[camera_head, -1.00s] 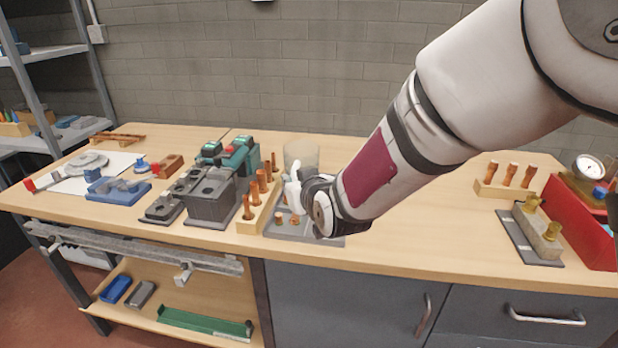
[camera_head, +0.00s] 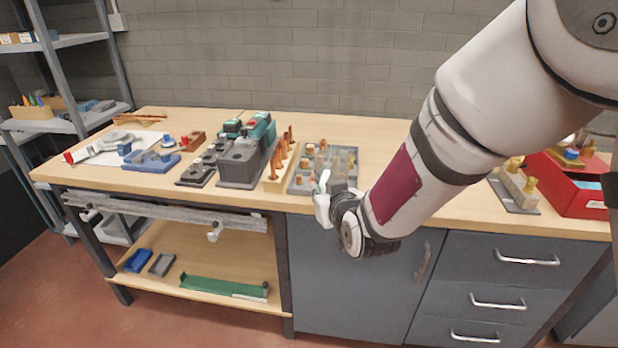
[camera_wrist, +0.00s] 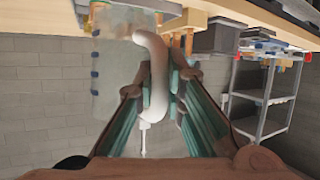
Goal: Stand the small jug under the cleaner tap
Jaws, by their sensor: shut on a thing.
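The small jug (camera_wrist: 112,75) is clear, with blue marks on its side and a white curved handle (camera_wrist: 157,75). My gripper (camera_wrist: 158,92) is shut on the handle in the wrist view, one finger on each side. In the head view my gripper (camera_head: 330,198) is at the table's front edge, with the white handle (camera_head: 321,203) at its tip. The jug's clear body (camera_head: 338,165) is hard to make out there against the grey tray behind it. I cannot pick out the cleaner tap in these frames.
The grey tray (camera_head: 300,187) with copper fittings lies just behind my gripper. A wooden rack of copper tubes (camera_head: 280,165) and a dark grey block (camera_head: 238,165) stand left of it. A red box (camera_head: 577,190) and a brass-fitted block (camera_head: 517,185) are at the right. Drawers (camera_head: 490,260) are below.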

